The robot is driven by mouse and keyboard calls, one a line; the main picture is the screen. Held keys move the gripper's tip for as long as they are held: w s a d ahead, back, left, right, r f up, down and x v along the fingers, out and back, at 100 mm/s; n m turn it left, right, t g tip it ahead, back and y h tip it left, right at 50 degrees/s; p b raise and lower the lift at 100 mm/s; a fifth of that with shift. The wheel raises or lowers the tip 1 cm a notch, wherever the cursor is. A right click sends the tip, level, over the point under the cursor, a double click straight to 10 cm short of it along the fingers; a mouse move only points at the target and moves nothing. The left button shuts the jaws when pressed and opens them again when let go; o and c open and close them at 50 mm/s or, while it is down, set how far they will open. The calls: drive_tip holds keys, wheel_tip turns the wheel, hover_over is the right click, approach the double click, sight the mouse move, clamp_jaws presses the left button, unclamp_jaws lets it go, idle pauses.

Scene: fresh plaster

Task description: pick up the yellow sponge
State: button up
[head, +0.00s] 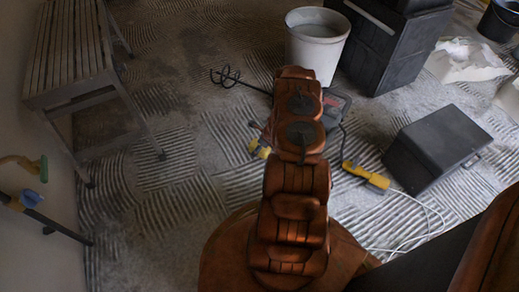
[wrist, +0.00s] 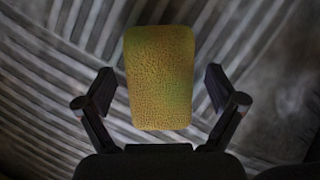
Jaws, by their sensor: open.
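The yellow sponge (wrist: 160,77) is a rounded block with a porous, slightly greenish surface. In the wrist view it lies upright in the picture, over the ridged grey floor. My gripper (wrist: 159,89) is open, with one finger to the left and one to the right of the sponge. A gap shows on each side, and nothing is held. How far the fingertips are above the floor I cannot tell.
A slatted wooden bench (head: 72,50) stands at left. A white bucket (head: 316,50) and a dark case (head: 388,45) stand behind. A mixer whisk (head: 226,77) lies near the bucket. A grey box (head: 437,148) and a yellow connector (head: 366,177) with a white cable lie at right.

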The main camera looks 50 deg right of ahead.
drive_tip(key=shift+c, duration=0.2)
drive_tip(key=c, duration=1.1)
